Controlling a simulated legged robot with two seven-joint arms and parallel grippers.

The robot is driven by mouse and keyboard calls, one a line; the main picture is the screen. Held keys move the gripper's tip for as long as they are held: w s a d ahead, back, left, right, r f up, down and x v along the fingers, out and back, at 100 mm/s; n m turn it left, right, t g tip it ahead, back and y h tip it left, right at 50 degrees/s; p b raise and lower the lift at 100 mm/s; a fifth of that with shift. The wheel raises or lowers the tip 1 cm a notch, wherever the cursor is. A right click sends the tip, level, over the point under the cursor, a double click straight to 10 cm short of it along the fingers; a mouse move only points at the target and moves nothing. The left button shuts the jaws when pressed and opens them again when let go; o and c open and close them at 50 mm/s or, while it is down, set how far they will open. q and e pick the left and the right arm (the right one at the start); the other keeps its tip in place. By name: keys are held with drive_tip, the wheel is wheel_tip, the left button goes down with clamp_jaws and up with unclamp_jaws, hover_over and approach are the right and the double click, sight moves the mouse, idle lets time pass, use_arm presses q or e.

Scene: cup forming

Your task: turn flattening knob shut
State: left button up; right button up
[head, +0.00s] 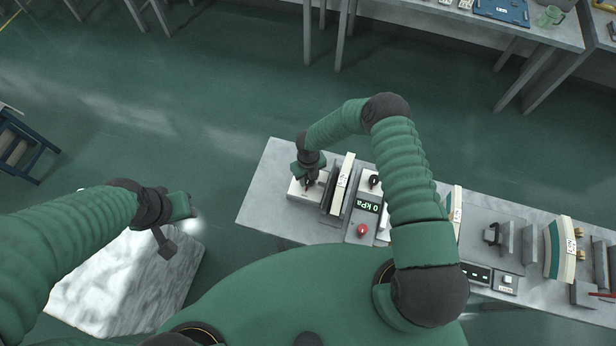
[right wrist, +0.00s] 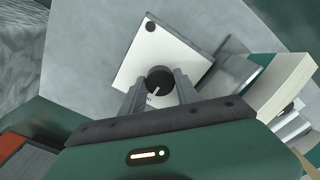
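The flattening knob (right wrist: 160,79) is round and black with a pale pointer mark, on a white square plate (right wrist: 150,50) in the right wrist view. The pointer slants to the lower left. My right gripper (right wrist: 160,88) has one finger on each side of the knob, close against it, and looks shut on it. In the head view the right gripper (head: 308,178) is over the white box (head: 297,190) at the bench's left end and hides most of the knob. My left gripper (head: 166,244) hangs at the left, away from the bench; its fingers are unclear.
Right of the white box stand an upright press plate (head: 342,184), a "0 kPa" display (head: 368,206), a red knob (head: 362,230) and a black knob (head: 374,181). More fixtures line the grey bench (head: 262,190) to the right. A pale marbled block (head: 130,285) lies below my left arm.

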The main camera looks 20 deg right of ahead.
clamp_jaws()
